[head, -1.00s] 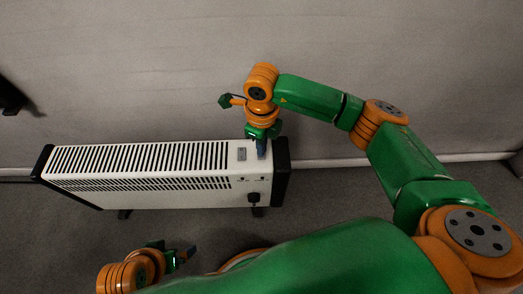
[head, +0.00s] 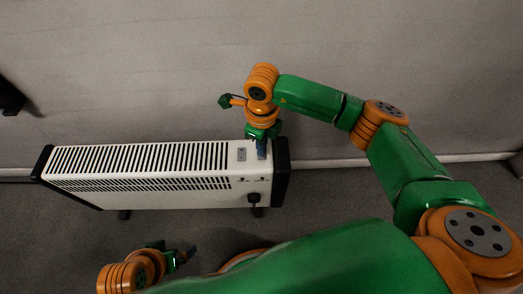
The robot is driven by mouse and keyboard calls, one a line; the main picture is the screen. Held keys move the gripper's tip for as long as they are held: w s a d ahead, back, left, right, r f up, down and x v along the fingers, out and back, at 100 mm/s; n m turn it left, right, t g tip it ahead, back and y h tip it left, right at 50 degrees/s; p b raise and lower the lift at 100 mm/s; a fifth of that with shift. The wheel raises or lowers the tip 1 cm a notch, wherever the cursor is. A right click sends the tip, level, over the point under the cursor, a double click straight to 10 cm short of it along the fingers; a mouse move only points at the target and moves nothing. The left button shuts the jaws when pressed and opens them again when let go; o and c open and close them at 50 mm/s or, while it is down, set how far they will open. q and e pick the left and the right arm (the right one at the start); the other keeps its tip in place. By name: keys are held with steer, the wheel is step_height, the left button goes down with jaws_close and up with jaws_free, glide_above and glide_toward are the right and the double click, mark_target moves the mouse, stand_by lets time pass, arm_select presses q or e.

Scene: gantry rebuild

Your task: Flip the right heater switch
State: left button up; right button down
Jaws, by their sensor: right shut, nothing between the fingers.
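A white heater (head: 135,190) with a slotted top grille and black end caps stands on the floor in the head view. A small grey switch panel (head: 241,154) is on its top near the right end. My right gripper (head: 262,152) points down at the heater top, just right of the switch panel. It is shut and empty; its fingers hide part of the top there, so I cannot tell whether it touches. My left gripper (head: 183,255) is low in front of the heater; its fingers are too small and dark to read.
A pale wall (head: 150,70) with a white skirting strip rises behind the heater. The grey carpet (head: 60,240) is clear in front and to the left. A dark object (head: 10,97) sits at the left edge.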

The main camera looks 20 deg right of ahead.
steer(key=shift+f+b, duration=0.85)
steer(key=shift+f, duration=0.15)
stand_by(0.9)
steer(key=shift+r, duration=0.15)
step_height(320, 180, up, 7)
steer(key=p, duration=0.6)
